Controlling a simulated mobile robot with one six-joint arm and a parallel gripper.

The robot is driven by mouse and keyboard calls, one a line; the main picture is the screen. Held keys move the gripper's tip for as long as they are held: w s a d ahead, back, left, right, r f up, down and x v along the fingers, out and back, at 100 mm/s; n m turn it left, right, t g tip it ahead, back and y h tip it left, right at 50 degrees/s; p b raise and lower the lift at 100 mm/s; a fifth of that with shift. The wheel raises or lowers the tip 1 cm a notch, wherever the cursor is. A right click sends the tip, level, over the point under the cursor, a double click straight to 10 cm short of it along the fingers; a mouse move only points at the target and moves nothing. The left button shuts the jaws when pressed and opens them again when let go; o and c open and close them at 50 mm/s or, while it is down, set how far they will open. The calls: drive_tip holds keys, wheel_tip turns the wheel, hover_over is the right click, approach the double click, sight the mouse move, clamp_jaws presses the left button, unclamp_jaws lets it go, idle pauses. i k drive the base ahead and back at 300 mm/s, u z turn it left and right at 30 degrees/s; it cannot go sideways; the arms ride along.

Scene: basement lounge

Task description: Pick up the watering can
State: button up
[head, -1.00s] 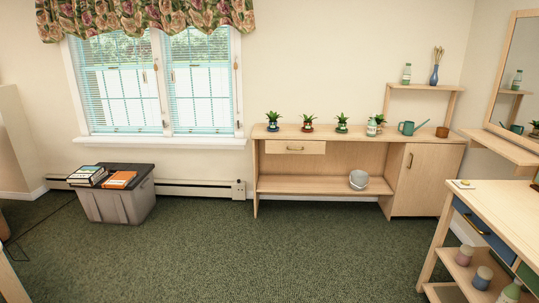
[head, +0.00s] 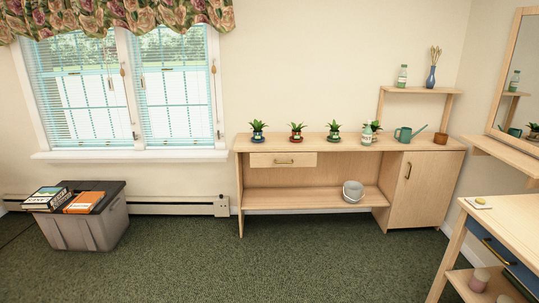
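The green watering can (head: 404,135) stands upright on the top of the wooden cabinet (head: 350,142), towards its right end. Its spout points to the right. My gripper is not in view in the head view.
Several potted plants (head: 297,132) stand along the cabinet top. A grey bucket (head: 352,191) sits on the lower shelf. A wooden table (head: 505,222) is at the right front. A grey bin (head: 85,228) with books is at the left. The green carpet (head: 300,265) between is clear.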

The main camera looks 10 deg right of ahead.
sight(405, 137)
drive_tip(key=z, duration=0.2)
drive_tip(key=i, duration=1.6)
drive_tip(key=z, duration=0.35)
drive_tip(key=i, duration=2.35)
drive_tip(key=z, duration=0.15)
